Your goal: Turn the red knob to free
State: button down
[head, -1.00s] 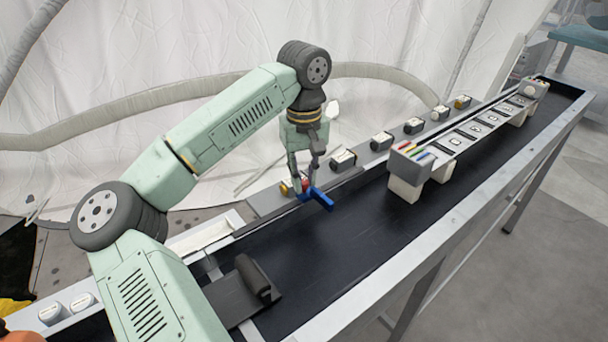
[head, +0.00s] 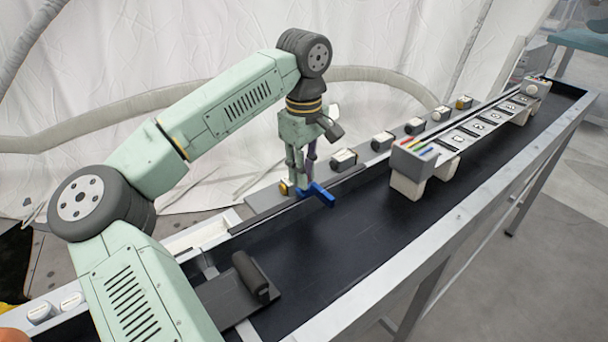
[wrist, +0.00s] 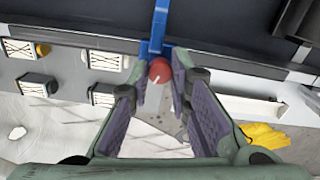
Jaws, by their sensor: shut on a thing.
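The red knob (wrist: 159,71) is a small round ball with a pale mark on its face, seen in the wrist view. A blue bar-shaped piece (wrist: 156,42) runs from just beyond it. My gripper (wrist: 160,67) has its two fingertips on either side of the red knob and is shut on it. In the head view my gripper (head: 303,187) points down at the rail, and the fingers hide the red knob. The blue piece (head: 321,196) sticks out to the right of the fingers, over the black bed.
Several white boxes, such as one (head: 343,158), line the grey rail behind the black bed (head: 330,260). A grey stand with coloured strips (head: 411,158) is to the right. A dark roller-like block (head: 250,272) lies in front. White fabric hangs behind.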

jog(key=shift+n, duration=0.9)
jog(key=c, duration=1.5)
grip_release()
jog(key=shift+b, duration=0.3)
jog(key=shift+o, duration=0.2)
jog(key=shift+r, duration=0.1)
notch_tip(320, 180, up, 12)
